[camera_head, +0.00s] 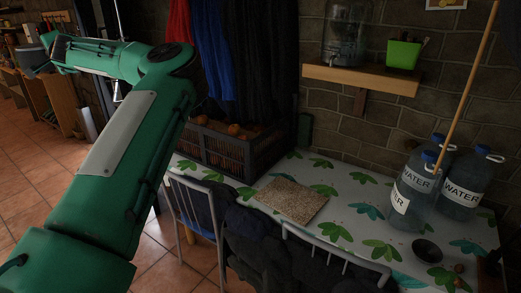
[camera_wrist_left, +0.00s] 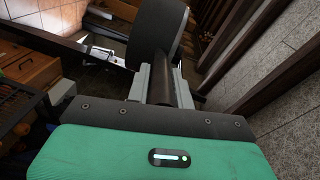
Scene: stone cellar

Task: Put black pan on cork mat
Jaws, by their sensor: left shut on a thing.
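The black pan (camera_wrist_left: 155,35) shows in the left wrist view, its dark handle between the fingers of my left gripper (camera_wrist_left: 162,86). That gripper is shut on the handle, and the pan is tilted. In the head view my left arm reaches up and bends away to the far left, clear of the table. A dark grey shape at its end there is probably the pan, but it is small and partly hidden. The speckled tan cork mat (camera_head: 291,200) lies flat and bare on the leaf-patterned table (camera_head: 335,205). My right gripper is not in view.
A dark crate (camera_head: 227,154) of orange round things stands left of the mat. Large water bottles (camera_head: 410,198) and a dark bowl (camera_head: 428,251) stand at the right. Chairs (camera_head: 336,258) with dark cloth line the near edge. A wall shelf (camera_head: 361,78) hangs above.

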